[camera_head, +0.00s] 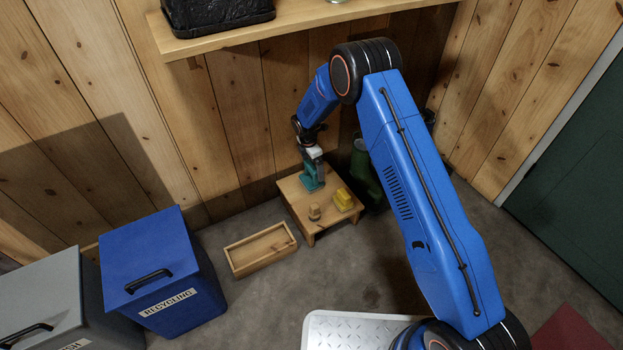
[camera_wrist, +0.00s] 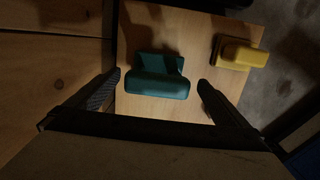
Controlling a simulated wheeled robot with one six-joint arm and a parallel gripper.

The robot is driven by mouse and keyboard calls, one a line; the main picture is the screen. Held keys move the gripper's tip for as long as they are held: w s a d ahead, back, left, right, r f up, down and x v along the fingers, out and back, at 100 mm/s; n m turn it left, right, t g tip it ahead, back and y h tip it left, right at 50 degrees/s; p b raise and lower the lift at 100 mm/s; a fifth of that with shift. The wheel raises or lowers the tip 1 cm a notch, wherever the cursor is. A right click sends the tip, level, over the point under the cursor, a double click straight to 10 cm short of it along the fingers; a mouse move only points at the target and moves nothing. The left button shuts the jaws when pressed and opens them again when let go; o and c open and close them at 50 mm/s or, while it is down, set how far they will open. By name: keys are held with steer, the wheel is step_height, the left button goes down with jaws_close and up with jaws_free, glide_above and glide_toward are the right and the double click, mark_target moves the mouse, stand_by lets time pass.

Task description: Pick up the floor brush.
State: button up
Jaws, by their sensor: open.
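A teal block-shaped object (camera_wrist: 158,85) with a raised grip stands on a low wooden table. I cannot tell for certain that it is the floor brush. My gripper (camera_wrist: 160,79) is open, with one finger on each side of the teal object and a gap to each finger. In the head view my gripper (camera_head: 313,163) points down just above the teal object (camera_head: 312,183). A yellow object (camera_wrist: 238,54) on a darker base lies to the right, outside the fingers; it also shows in the head view (camera_head: 343,200).
The low wooden table (camera_head: 293,196) also holds a small brown object (camera_head: 314,212). A shallow wooden tray (camera_head: 260,250) lies on the floor to its left. A blue recycling bin (camera_head: 160,270) stands farther left. Green boots (camera_head: 365,172) are right of the table, and the plank wall is behind.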

steer(key=f, duration=0.4)
steer(key=shift+w+f, duration=0.2)
steer(key=shift+f, duration=0.1)
steer(key=c, duration=1.4)
steer(key=shift+r, duration=0.15)
step_height(320, 180, up, 10)
steer(key=shift+f, duration=0.1)
